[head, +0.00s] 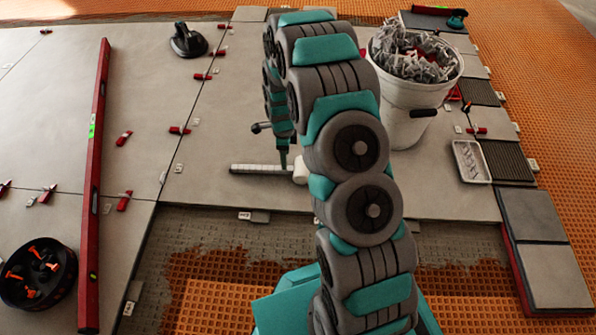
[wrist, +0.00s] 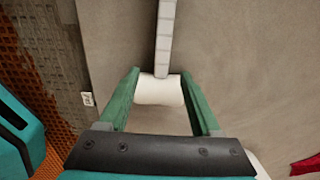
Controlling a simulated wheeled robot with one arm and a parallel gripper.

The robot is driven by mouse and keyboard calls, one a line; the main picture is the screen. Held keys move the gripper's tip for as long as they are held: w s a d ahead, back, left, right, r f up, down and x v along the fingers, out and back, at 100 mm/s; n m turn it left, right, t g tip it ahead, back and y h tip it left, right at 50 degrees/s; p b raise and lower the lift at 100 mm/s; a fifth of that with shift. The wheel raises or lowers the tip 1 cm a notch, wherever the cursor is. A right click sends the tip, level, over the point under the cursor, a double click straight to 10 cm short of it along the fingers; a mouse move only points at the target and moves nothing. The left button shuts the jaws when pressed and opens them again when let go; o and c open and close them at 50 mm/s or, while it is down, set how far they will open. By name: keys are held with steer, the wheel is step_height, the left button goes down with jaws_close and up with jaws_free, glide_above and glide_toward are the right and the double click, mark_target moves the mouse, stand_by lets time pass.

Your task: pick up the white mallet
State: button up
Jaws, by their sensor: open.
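The white mallet lies on the large grey tile, its pale ribbed handle (head: 258,169) pointing left and its white head (head: 300,170) at the right end, partly hidden by my arm. In the wrist view the mallet head (wrist: 160,90) lies across the space between the green fingers of my gripper (wrist: 161,74), with the handle (wrist: 165,35) running away beyond the fingertips. My gripper is open. In the head view my gripper (head: 284,158) points down at the mallet near where handle and head meet. Whether the fingers touch the head cannot be told.
A white bucket (head: 408,125) full of grey scraps stands right of my arm. A red level (head: 95,180) lies at left, near a black tub of orange pieces (head: 40,272). A black suction cup (head: 188,40) sits behind. Red wedges (head: 124,138) dot the tile joints.

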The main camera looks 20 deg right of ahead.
mark_target(269, 169)
step_height(269, 169, down, 7)
steer(key=shift+w+b, duration=0.15)
steer(key=shift+b, duration=0.5)
steer(key=shift+r, duration=0.1)
jaws_close()
stand_by(0.4)
